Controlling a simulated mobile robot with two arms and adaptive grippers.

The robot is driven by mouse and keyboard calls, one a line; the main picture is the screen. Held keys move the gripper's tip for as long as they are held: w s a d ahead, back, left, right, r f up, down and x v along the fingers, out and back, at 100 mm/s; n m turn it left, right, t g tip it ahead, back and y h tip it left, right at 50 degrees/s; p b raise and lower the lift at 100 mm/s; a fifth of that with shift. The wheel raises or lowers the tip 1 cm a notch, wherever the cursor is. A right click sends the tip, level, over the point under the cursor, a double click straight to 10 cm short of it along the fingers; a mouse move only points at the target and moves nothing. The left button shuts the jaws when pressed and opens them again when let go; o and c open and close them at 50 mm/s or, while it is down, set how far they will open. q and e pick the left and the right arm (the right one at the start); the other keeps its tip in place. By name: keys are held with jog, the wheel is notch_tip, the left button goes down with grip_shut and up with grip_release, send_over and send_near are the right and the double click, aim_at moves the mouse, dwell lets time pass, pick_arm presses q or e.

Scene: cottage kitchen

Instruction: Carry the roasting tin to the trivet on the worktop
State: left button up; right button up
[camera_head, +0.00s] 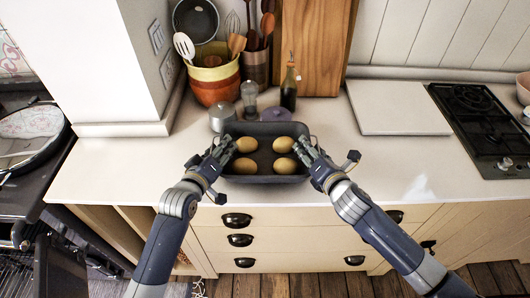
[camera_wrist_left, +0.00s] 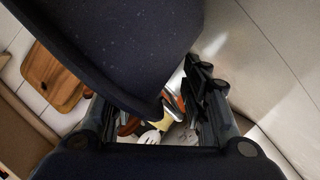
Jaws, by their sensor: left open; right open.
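The dark roasting tin (camera_head: 265,179) is on the pale worktop near its front edge, with several round golden-brown pieces in it. My left gripper (camera_head: 222,150) is at the tin's left side and my right gripper (camera_head: 305,151) at its right side, both open. In the left wrist view, a dark speckled surface (camera_wrist_left: 120,45), apparently the tin's wall, fills the top and reaches down between the spread fingers of my left gripper (camera_wrist_left: 155,118). I cannot tell whether the fingers touch it. No trivet shows; what lies directly under the tin is hidden.
Behind the tin stand a metal canister (camera_head: 222,117), a glass mill (camera_head: 249,97), a purple-lidded pot (camera_head: 276,115) and a dark bottle (camera_head: 289,90). A pale board (camera_head: 398,108) and a hob (camera_head: 485,125) are at right. The worktop left of the tin is clear.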

pick_arm(q)
jog(key=shift+a, duration=0.1)
pick_arm(e)
jog(key=shift+w, duration=0.1)
pick_arm(q)
jog(key=shift+s, duration=0.2)
pick_arm(e)
jog(key=shift+d, duration=0.1)
pick_arm(q)
jog(key=v, duration=1.1)
jog(key=shift+s, duration=0.25)
pick_arm(e)
jog(key=v, duration=1.2)
pick_arm(q)
jog(key=shift+a+r, duration=0.1)
jog(key=shift+r, duration=0.05)
